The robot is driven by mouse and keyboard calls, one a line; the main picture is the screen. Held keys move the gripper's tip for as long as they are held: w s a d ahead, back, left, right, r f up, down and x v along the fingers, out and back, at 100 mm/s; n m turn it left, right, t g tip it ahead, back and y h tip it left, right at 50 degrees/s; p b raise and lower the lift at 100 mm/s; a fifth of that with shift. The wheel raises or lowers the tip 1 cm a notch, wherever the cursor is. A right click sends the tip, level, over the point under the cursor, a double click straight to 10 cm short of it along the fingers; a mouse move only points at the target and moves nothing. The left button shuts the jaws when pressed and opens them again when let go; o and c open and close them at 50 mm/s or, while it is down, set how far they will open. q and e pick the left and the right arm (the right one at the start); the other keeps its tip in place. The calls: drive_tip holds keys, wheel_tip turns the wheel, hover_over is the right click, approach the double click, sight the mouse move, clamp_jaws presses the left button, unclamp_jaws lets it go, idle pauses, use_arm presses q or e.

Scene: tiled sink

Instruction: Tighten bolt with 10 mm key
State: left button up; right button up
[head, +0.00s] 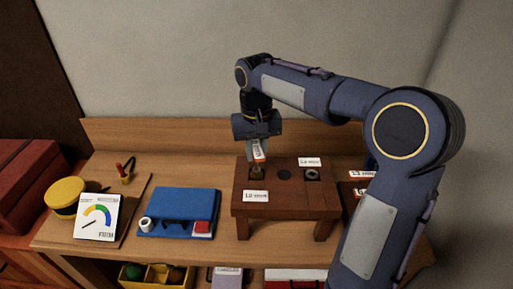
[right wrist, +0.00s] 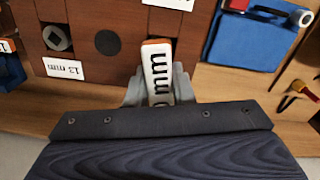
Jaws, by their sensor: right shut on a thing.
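A dark red-brown wooden block (head: 284,198) stands on the bench like a small table. The grey bolt shows in the right wrist view (right wrist: 57,38) beside a "13 mm" label (right wrist: 64,69). My right gripper (head: 262,142) is shut on a key with an orange edge and white label (right wrist: 158,68), above the left spot. The label reads "mm"; its number is partly hidden. I cannot tell whether the key touches the bolt.
A blue mat (head: 185,204) with small items lies left of the block. A card with a coloured gauge (head: 98,217), a yellow round thing (head: 64,193) and a red-handled tool (head: 126,168) are farther left. A yellow bin (head: 160,276) is below.

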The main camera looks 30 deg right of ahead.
drive_tip(key=shift+r, duration=0.1)
drive_tip(key=shift+r+m+p, duration=0.15)
drive_tip(key=shift+m+p, duration=0.25)
drive_tip(key=shift+m, duration=0.7)
drive_tip(key=m, duration=0.4)
drive_tip(key=shift+p, duration=0.3)
drive_tip(key=o, duration=1)
drive_tip(key=shift+f, duration=0.2)
